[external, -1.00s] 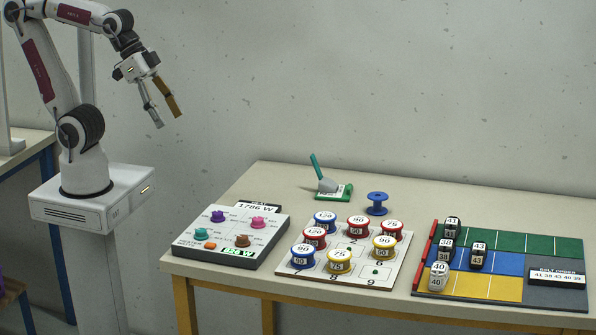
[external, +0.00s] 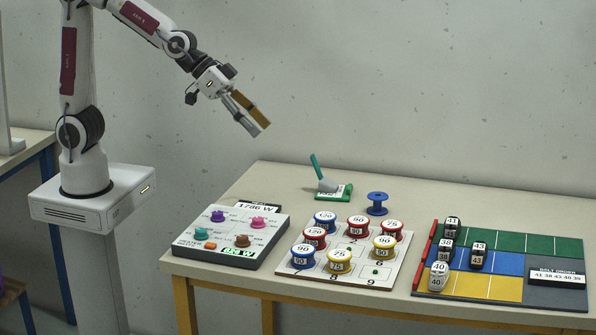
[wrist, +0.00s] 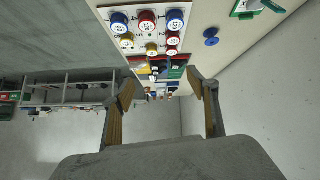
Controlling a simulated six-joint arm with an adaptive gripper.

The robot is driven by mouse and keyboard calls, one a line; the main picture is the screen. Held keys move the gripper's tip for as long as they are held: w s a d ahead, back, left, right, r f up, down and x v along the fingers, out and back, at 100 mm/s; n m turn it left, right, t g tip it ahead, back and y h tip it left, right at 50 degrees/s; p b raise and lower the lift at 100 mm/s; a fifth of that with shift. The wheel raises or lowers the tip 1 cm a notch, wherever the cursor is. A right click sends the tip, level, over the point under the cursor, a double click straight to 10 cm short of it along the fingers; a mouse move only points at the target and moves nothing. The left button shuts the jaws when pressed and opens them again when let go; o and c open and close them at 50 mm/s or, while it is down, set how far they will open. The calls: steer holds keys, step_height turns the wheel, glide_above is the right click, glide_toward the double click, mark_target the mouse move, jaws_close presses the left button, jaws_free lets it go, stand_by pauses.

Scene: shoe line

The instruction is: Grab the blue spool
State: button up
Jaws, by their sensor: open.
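A bare blue spool (external: 377,203) stands alone on the table behind the white numbered board; in the wrist view the blue spool (wrist: 211,37) is at upper right. Two labelled spools with blue flanges stand on the board, a 120 (external: 325,220) at the back and a 90 (external: 303,256) at the front left. My gripper (external: 260,127) is open and empty, up in the air left of the spools and above the table's back left. In the wrist view its fingers (wrist: 161,88) are spread with nothing between them.
The white board (external: 320,279) also holds several red and yellow spools. A coloured block mat (external: 505,287) is at right.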

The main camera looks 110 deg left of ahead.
steer(key=w+a+f+n+t+y, duration=0.1)
steer(key=w+a+f, duration=0.25)
steer(key=w, duration=0.45)
steer(key=n+t+y, duration=0.1)
steer(key=n+y, duration=0.2)
steer(key=y, duration=0.3)
glide_toward(373, 196)
steer(key=x, duration=0.3)
steer(key=shift+w+d+f, duration=0.15)
steer(key=shift+w+f, duration=0.05)
steer(key=shift+w, duration=0.1)
steer(key=shift+w, duration=0.1)
steer(key=shift+x, duration=1.25)
steer(key=shift+f, duration=0.1)
steer(key=shift+w+a+f, duration=0.2)
steer(key=shift+w+a, duration=0.3)
steer(key=shift+w+a+f, duration=0.2)
steer(key=shift+w+a, duration=0.25)
steer(key=shift+a, duration=0.1)
steer(key=shift+x, duration=1.15)
